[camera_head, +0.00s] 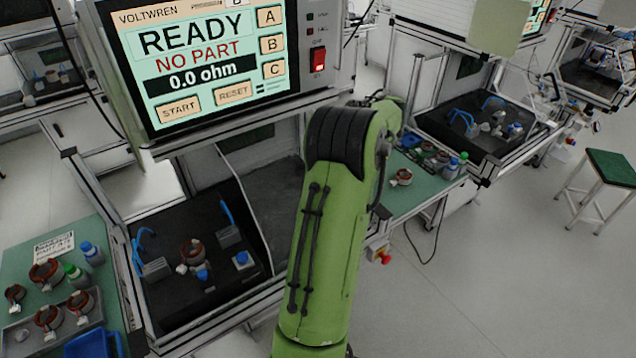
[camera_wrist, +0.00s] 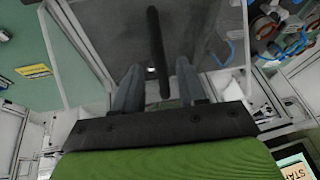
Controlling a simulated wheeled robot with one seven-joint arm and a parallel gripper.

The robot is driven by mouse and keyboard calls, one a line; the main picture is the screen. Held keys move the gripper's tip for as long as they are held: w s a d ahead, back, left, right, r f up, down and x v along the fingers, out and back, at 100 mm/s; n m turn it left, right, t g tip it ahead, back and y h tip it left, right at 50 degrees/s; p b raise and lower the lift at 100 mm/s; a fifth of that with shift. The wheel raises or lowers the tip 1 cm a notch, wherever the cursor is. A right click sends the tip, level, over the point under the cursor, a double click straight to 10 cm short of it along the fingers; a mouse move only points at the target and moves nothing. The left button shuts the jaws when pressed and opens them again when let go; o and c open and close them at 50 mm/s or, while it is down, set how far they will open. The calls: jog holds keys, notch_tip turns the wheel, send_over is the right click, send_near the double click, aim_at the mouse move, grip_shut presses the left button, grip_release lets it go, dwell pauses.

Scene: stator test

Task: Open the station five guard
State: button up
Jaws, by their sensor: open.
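In the wrist view, a dark bar handle (camera_wrist: 155,40) runs along a clear, greyish guard panel (camera_wrist: 90,35). My gripper (camera_wrist: 158,72) is open, with one finger on each side of the handle's lower part. I cannot tell whether either finger touches it. In the head view, my green arm hides my gripper and the handle. The nearer test station's black bed (camera_head: 165,310) shows left of my arm, with a copper-wound stator (camera_head: 193,252) and blue-handled clamps on it. How far the guard stands open is unclear.
The tester screen (camera_head: 205,60) above the bed reads READY, NO PART. A green side table (camera_head: 20,262) at left holds stators and bottles. A second station (camera_head: 480,115) stands at right, near a green-topped stool (camera_head: 612,166). Floor at lower right is clear.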

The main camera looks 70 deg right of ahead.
jog(key=p+v, duration=0.3)
jog(key=v, duration=0.7)
jog(key=shift+r, duration=0.35)
